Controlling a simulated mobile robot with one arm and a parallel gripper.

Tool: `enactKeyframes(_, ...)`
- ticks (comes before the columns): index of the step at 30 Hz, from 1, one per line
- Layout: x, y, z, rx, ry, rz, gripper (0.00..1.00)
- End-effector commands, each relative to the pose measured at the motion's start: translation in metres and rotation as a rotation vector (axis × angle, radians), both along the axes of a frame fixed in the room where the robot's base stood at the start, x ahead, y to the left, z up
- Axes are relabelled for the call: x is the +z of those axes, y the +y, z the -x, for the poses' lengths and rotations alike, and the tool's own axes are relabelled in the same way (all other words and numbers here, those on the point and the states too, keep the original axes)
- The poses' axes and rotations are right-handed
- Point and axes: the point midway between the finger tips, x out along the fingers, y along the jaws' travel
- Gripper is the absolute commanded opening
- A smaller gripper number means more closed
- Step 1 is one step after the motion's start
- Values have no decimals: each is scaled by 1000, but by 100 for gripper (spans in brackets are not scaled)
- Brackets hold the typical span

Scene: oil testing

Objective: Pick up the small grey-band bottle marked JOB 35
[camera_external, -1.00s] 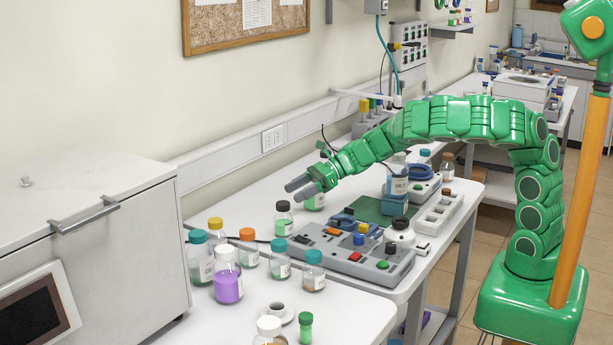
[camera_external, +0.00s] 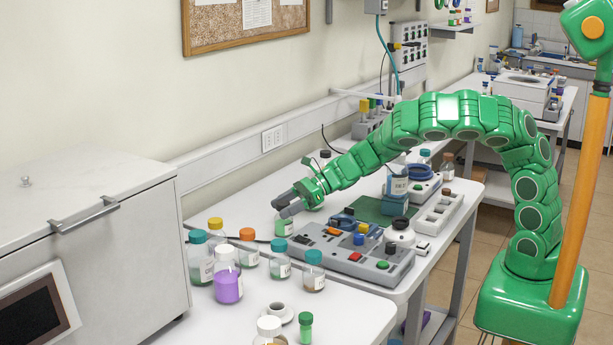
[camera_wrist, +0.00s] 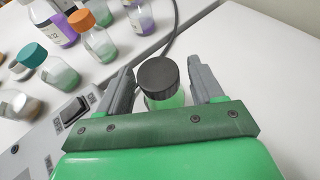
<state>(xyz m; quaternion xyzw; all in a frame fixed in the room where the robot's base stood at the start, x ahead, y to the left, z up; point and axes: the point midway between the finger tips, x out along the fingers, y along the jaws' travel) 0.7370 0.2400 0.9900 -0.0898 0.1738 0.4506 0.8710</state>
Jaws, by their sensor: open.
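A small bottle with a dark grey cap and green contents (camera_wrist: 160,85) stands upright between the two fingers of my gripper (camera_wrist: 160,66) in the wrist view. The fingers are open, one on each side, with a gap visible around the cap. In the external view my gripper (camera_external: 281,207) reaches over this bottle (camera_external: 283,227), hiding its cap; only the green lower part shows. I cannot read JOB 35 or see a grey band on it.
Several bottles with teal, orange and white caps stand left of my gripper, including a purple-filled one (camera_external: 228,286). A grey control box (camera_external: 350,255) with buttons lies to the right. A dark cable (camera_wrist: 168,35) runs past the bottle. The white table (camera_wrist: 255,60) is clear beyond the right finger.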

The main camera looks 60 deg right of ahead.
Motion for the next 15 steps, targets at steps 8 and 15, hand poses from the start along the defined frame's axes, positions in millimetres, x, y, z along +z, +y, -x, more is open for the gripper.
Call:
enactKeyframes(8, -9, 24, -14, 3, 1, -3, 66)
enactKeyframes(15, -10, 26, -15, 3, 0, -1, 66)
